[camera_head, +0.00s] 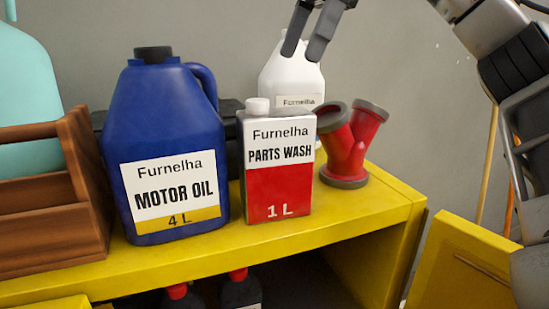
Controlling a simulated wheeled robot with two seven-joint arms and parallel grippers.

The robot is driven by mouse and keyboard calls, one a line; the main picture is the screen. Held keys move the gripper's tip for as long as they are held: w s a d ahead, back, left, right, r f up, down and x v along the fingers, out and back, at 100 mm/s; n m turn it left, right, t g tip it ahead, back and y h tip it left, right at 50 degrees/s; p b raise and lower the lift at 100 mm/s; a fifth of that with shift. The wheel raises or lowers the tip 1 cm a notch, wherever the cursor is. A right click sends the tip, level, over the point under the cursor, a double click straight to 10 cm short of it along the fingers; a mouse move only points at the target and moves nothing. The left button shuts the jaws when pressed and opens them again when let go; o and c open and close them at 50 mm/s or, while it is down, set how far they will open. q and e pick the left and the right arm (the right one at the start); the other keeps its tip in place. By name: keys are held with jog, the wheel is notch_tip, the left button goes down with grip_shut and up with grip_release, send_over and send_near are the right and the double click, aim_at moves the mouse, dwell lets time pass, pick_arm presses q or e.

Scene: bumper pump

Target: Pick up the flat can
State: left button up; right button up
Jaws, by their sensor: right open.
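The flat can (279,187) is a slim rectangular can, white above and red below, labelled "Furnelha PARTS WASH 1 L", with a white cap. It stands upright near the front edge of the yellow shelf top (378,212). My right gripper (304,52) hangs in from the top edge, open and empty. In the picture its fingers are above and slightly right of the can's cap, overlapping the white jug behind; they are apart from the can. My left gripper is out of view.
A blue motor oil jug (170,150) stands close left of the can. A red pipe fitting (347,152) is close right, and a white jug (290,75) is behind. A brown wooden crate (50,215) is at far left. Bottles with red caps (238,275) are below.

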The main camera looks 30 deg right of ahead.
aim_at(276, 111)
jog(key=b+x, duration=0.2)
jog(key=x, duration=0.3)
jog(key=shift+f, duration=0.35)
jog(key=shift+w+a+f, duration=0.1)
jog(key=shift+a+f, duration=0.05)
jog(key=b+x, duration=0.2)
jog(key=x, duration=0.2)
jog(key=shift+f, duration=0.25)
jog(key=shift+a+f, duration=0.15)
jog(key=shift+f, duration=0.05)
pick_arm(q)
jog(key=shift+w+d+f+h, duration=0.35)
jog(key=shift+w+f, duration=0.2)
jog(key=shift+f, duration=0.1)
pick_arm(e)
jog(key=shift+r, duration=0.1)
grip_shut()
